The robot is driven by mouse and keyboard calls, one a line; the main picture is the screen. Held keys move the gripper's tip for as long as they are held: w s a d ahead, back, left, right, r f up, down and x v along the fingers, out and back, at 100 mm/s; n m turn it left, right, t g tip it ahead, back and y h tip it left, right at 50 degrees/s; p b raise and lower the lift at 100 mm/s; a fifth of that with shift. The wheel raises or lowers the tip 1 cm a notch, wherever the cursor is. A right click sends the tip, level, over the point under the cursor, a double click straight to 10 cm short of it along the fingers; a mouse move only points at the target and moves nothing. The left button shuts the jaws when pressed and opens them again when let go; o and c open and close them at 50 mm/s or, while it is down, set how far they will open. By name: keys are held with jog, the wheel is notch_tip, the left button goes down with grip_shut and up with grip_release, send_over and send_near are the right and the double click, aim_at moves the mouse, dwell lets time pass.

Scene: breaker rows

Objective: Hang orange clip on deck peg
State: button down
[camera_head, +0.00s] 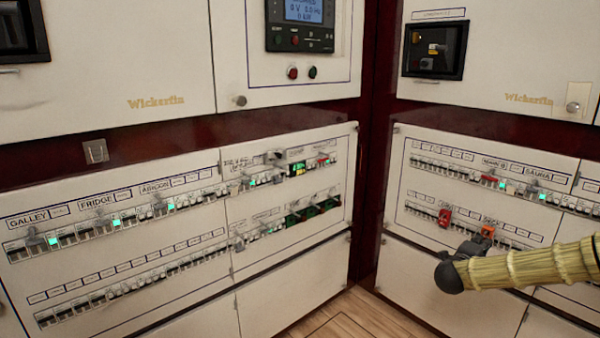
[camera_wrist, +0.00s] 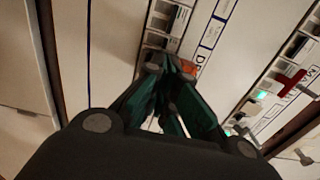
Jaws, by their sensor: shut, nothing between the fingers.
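The orange clip (camera_head: 487,232) sits at the breaker under the DECK label (camera_head: 490,219), in the lower row of the right panel. In the wrist view a sliver of the orange clip (camera_wrist: 188,69) shows just beside and behind my fingertips. My gripper (camera_head: 468,247) is in front of that row, close to the clip; whether it touches is unclear. In the wrist view the fingers of my gripper (camera_wrist: 168,66) are together with nothing between them. A deck peg cannot be made out; the fingers cover part of this area.
A red clip (camera_head: 444,217) sits left of the orange one in the same row. An upper breaker row with a red part (camera_wrist: 291,82) and green lights runs above. The left panel (camera_head: 120,243) holds more rows. Open space lies over the wood floor (camera_head: 360,315).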

jog(key=shift+w+d, duration=0.15)
jog(key=p+v, duration=0.1)
jog(key=v, duration=1.7)
jog(key=shift+p, duration=0.4)
dwell(0.7)
